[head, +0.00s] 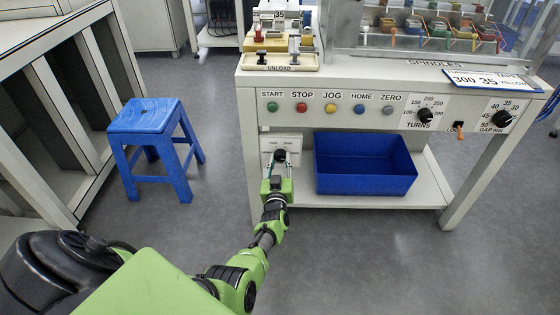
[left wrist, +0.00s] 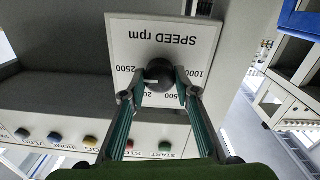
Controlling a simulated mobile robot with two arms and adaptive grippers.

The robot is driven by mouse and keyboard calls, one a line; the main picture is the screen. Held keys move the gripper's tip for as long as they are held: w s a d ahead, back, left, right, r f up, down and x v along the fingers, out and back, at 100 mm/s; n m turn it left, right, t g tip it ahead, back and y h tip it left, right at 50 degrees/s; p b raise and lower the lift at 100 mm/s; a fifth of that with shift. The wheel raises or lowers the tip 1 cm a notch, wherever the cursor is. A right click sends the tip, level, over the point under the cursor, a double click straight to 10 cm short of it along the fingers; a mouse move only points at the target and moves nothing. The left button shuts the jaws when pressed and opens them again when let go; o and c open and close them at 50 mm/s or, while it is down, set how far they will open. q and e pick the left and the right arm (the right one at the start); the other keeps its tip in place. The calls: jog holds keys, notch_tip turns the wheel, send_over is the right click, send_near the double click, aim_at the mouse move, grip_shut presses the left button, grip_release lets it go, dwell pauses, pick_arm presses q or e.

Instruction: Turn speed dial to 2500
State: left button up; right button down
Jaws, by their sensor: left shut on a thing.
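The black speed dial (head: 280,155) is on a small pale panel (head: 291,141) on the front of the bench, below the button row. In the left wrist view the dial (left wrist: 160,72) sits on the panel marked SPEED rpm, seen upside down, with 2500 at picture left and 1000 at right. A pale mark shows on the dial's lower left; its exact setting cannot be told. My left gripper (head: 279,168) reaches the dial from the front. Its two fingers (left wrist: 160,80) are shut on the dial from both sides. My right gripper is in neither view.
A blue bin (head: 365,163) stands on the lower shelf right of the panel. Above are the coloured buttons (head: 330,107), the TURNS dial (head: 425,115) and another dial (head: 502,119). A blue stool (head: 152,130) stands to the left on open floor.

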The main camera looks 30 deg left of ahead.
pick_arm(q)
jog(key=o, duration=1.1)
jog(key=v, duration=0.7)
jog(key=shift+s+d, duration=0.15)
jog(key=shift+s, duration=0.1)
